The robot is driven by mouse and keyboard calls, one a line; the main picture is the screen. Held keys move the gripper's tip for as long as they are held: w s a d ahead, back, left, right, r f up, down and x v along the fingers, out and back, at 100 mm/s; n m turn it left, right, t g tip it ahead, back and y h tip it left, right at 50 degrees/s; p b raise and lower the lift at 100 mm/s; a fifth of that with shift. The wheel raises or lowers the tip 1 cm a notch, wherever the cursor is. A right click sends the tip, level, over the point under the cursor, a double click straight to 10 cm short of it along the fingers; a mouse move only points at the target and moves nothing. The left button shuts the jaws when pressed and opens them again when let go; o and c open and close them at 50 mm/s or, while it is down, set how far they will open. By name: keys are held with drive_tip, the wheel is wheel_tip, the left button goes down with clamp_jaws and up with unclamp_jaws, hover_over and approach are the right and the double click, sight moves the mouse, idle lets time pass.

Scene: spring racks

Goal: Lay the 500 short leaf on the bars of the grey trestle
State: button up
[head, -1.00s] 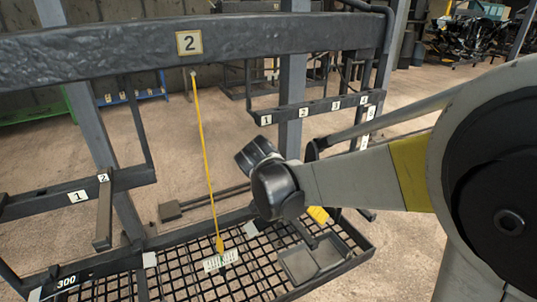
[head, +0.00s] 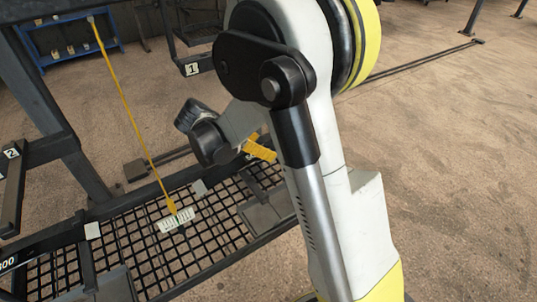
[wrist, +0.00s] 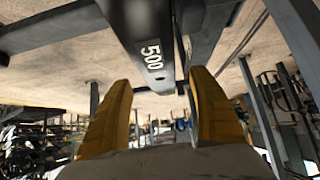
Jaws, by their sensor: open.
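My gripper (wrist: 158,112) is open in the wrist view, with its two yellow fingers apart. A dark bar marked 500 (wrist: 152,45) shows just beyond the gap between the fingers. It is apart from the fingers and nothing is held. Its full length is cut off by the picture edge. In the head view a yellow finger of my gripper (head: 258,150) shows beside my arm, above the mesh shelf; the rest is hidden by my arm. I cannot make out a grey trestle with certainty.
A black mesh shelf (head: 140,268) lies low at the left, with a plate reading 00 on its rail. A post (head: 45,120) stands at the left. Bare floor is free at the right.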

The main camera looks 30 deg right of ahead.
sight(269, 148)
drive_tip(key=b+x, duration=0.1)
drive_tip(key=x, duration=0.2)
drive_tip(key=shift+d+f, duration=0.2)
drive_tip(key=shift+d, duration=0.1)
drive_tip(key=shift+r, duration=0.1)
